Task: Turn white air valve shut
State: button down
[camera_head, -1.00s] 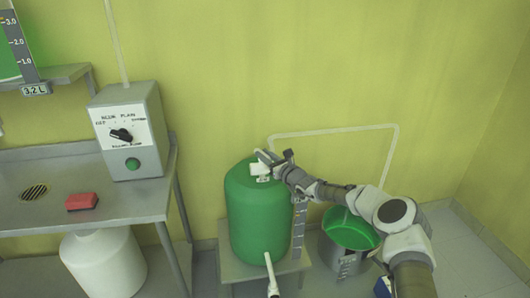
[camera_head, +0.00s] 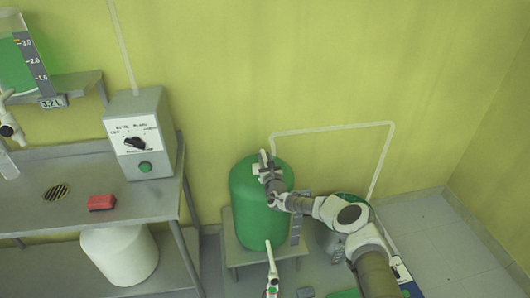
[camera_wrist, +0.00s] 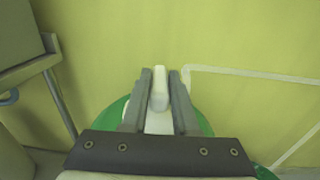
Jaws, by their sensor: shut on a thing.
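The white air valve (camera_wrist: 159,92) sits on top of the green tank (camera_head: 262,215). In the wrist view its white handle stands between my two grey fingers and points away from me toward the wall. My gripper (camera_wrist: 160,88) is shut on this handle. In the head view my gripper (camera_head: 263,163) is at the top of the tank, and my arm comes in from the lower right. The valve is mostly hidden by my gripper in the head view.
A white pipe (camera_head: 335,128) runs along the yellow wall behind the tank. A steel bench (camera_head: 120,207) at left holds a grey control box (camera_head: 145,130) and a red block (camera_head: 101,202). A grey bucket (camera_head: 326,240) stands right of the tank, partly behind my arm.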

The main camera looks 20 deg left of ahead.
jog(key=shift+m+t+h+p, duration=0.3)
jog(key=shift+h+p, duration=0.05)
jog(key=shift+h, duration=0.05)
jog(key=c, duration=0.7)
grip_release()
jog(key=p+v, duration=0.3)
jog(key=v, duration=1.4)
jog(key=shift+s+d, duration=0.1)
jog(key=shift+s, duration=0.1)
